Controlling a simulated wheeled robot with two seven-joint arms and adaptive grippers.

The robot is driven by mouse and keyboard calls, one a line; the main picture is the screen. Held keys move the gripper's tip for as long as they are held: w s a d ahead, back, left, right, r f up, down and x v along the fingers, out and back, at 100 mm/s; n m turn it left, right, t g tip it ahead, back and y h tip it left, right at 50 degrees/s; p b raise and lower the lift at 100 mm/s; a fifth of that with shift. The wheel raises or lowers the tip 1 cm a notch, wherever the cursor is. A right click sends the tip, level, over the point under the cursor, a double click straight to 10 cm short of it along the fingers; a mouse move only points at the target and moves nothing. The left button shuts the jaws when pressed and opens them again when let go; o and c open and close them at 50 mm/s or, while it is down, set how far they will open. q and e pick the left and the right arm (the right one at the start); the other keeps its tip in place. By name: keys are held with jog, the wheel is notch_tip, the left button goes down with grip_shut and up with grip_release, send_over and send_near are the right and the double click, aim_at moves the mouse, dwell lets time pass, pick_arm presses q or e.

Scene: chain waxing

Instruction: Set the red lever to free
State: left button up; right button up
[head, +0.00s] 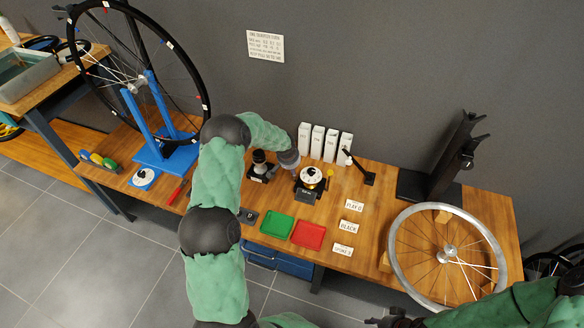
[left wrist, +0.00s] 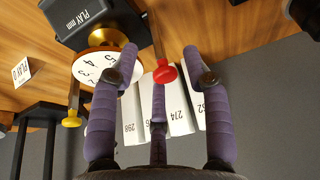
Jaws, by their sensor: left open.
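The red lever shows in the left wrist view as a rod with a red round knob (left wrist: 165,72). It stands beside the dark gauge box marked PLAY mm (left wrist: 85,22) with its white numbered dial (left wrist: 97,65). My left gripper (left wrist: 160,60) is open, with its purple fingers on either side of the red knob. I cannot tell whether they touch it. In the head view my left gripper (head: 289,160) is just left of the dial unit (head: 310,178), and the red knob is not visible there. My right gripper (head: 400,319) is dark and partly cut off at the bottom edge.
A yellow knob (left wrist: 71,121) stands on the dial's other side. White numbered boxes (head: 317,142) stand behind. Green (head: 276,224) and red (head: 308,235) trays lie in front. A spoked wheel (head: 397,240) is at the right, a blue wheel stand (head: 160,150) at the left.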

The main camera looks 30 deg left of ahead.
pick_arm(q)
jog(key=v, duration=1.1)
jog(key=shift+s+r, duration=0.2)
jog(key=shift+r, duration=0.05)
jog(key=shift+d, duration=0.1)
